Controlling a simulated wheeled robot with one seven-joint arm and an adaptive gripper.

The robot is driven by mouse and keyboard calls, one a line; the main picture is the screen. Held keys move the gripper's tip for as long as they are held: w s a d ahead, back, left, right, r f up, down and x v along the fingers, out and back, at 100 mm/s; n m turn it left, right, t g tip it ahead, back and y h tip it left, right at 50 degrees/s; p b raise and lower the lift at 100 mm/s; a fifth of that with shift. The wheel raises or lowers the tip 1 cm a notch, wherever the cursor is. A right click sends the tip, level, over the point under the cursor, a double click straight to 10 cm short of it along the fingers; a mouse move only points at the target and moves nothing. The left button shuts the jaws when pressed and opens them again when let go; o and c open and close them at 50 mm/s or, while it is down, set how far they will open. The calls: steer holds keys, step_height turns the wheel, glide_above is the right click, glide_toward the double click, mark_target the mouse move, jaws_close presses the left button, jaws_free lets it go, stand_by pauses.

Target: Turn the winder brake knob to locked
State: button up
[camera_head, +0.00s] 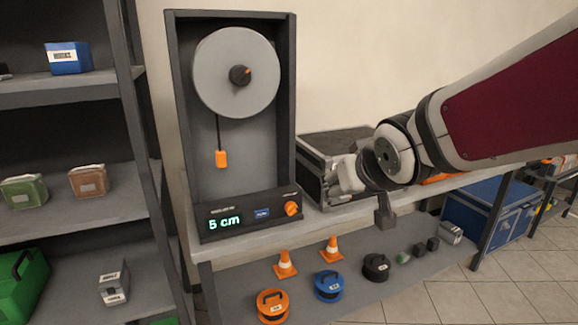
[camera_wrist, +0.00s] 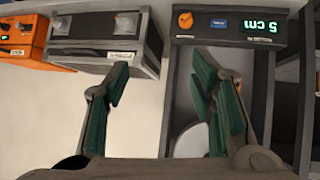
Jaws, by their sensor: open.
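The winder (camera_head: 181,120) is a dark upright frame with a grey disc (camera_head: 215,65). An orange weight (camera_head: 221,159) hangs on a cord below. The front panel has a green display reading 5 cm (camera_head: 225,222), a blue label and an orange knob (camera_head: 291,209). The orange knob (camera_wrist: 185,20) shows upside down in the wrist view; its lettering is unreadable. My gripper (camera_wrist: 160,68) is open and empty, its green pads apart. In the head view it is right of the winder, apart from the orange knob.
A black-and-silver case (camera_head: 325,150) stands on the bench right of the winder, behind my gripper. The lower shelf holds orange cones (camera_head: 285,265), an orange reel (camera_head: 271,306) and a blue reel (camera_head: 329,286). A dark shelf rack (camera_head: 75,87) stands left. A blue box (camera_head: 485,215) is right.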

steer(key=shift+s+d+r, duration=0.1)
steer(key=shift+s+r, duration=0.3)
steer(key=shift+s, duration=0.2)
steer(key=shift+s+p, duration=0.1)
steer(key=shift+p, duration=0.2)
steer(key=s+d+r+g+p, duration=0.1)
steer(key=s+r+g+p, duration=0.1)
steer(key=s, duration=0.7)
steer(key=s+d+r+m+g+p, duration=0.1)
steer(key=s+p, duration=0.4)
steer(key=s, duration=0.5)
steer(key=s+d+r+m+g+p, duration=0.1)
steer(key=s+d+r+g+p, duration=0.1)
steer(key=s, duration=0.8)
step_height(320, 180, up, 2)
steer(key=shift+d+r+g+p, duration=0.2)
steer(key=shift+g+p, duration=0.4)
steer(key=shift+p, duration=0.65)
